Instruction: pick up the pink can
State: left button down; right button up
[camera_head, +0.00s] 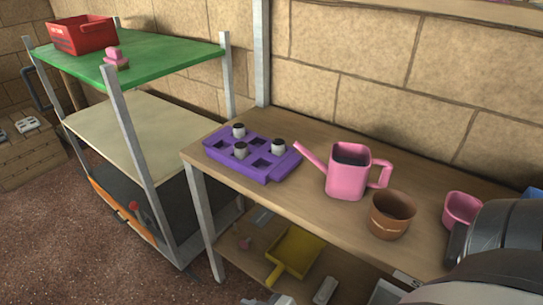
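The pink can (347,172) is a watering can standing upright on the wooden table (310,205). Its spout points left and its handle is on the right. No gripper touches it. A large grey and black part of my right arm (508,235) fills the lower right corner, to the right of the can and apart from it. No fingers of my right gripper can be made out. My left gripper does not show.
A purple tray (266,178) with a few small plugs stands left of the can. A brown pot (391,222) and a pink pot (462,208) stand to its right, near my arm. A yellow dustpan (297,250) lies on the lower shelf. A green-topped rack (160,55) stands at left.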

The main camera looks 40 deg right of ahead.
aim_at(348, 169)
jog(key=u, duration=0.2)
jog(key=i, duration=1.15)
jog(key=z, duration=2.15)
